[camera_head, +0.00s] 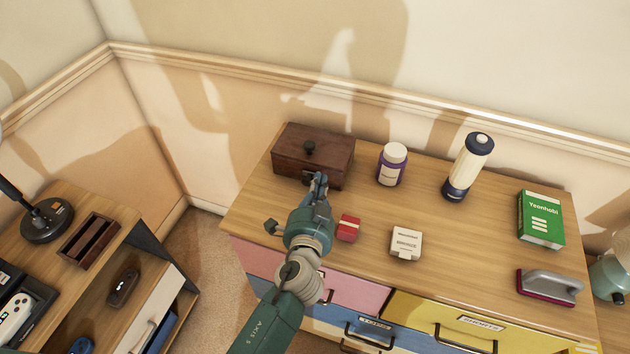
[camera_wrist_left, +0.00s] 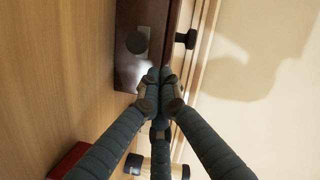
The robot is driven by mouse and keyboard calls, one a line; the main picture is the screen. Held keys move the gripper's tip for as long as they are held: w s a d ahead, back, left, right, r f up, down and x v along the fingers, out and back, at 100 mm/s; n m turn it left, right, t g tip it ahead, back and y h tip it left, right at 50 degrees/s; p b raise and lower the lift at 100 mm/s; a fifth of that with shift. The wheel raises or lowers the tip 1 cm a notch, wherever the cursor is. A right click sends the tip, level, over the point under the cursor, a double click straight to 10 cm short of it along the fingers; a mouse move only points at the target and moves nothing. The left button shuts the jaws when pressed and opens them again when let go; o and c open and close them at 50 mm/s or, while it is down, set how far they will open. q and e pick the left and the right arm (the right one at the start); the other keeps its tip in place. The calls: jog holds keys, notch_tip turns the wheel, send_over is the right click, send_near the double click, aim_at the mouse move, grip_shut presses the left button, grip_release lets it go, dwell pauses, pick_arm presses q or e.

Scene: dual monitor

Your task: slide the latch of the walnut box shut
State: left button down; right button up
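The walnut box (camera_head: 328,159), dark brown with a closed lid and a black lid knob (camera_head: 309,147), stands at the back left of the dresser top. In the left wrist view the box (camera_wrist_left: 128,72) shows a dark round knob (camera_wrist_left: 137,42) on a greyish plate on its front, which looks like the latch; the lid knob (camera_wrist_left: 187,38) is to its right. My left gripper (camera_head: 319,178) is at the box's front. In the left wrist view its fingertips (camera_wrist_left: 160,75) are together, beside the front knob and apart from it in the picture. Whether they touch the box is unclear. My right gripper is out of view.
On the dresser top (camera_head: 450,225) stand a purple-and-white jar (camera_head: 391,164), a blender-like bottle (camera_head: 467,167), a green box (camera_head: 541,219) and a grey-handled block (camera_head: 549,287). A red box (camera_head: 348,228) and a small white box (camera_head: 405,243) lie near my left arm.

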pick_arm(q)
jog(key=shift+w+a+f, duration=0.1)
jog(key=shift+a+f, duration=0.15)
jog(key=shift+a, duration=0.25)
jog(key=shift+f, duration=0.1)
jog(key=a, duration=0.1)
jog(key=w+a, duration=0.1)
jog(key=a, duration=0.1)
jog(key=shift+a+p, duration=0.1)
jog(key=shift+p, duration=0.2)
jog(key=shift+w+a, duration=0.15)
jog(key=shift+a, duration=0.3)
jog(key=shift+d, duration=0.1)
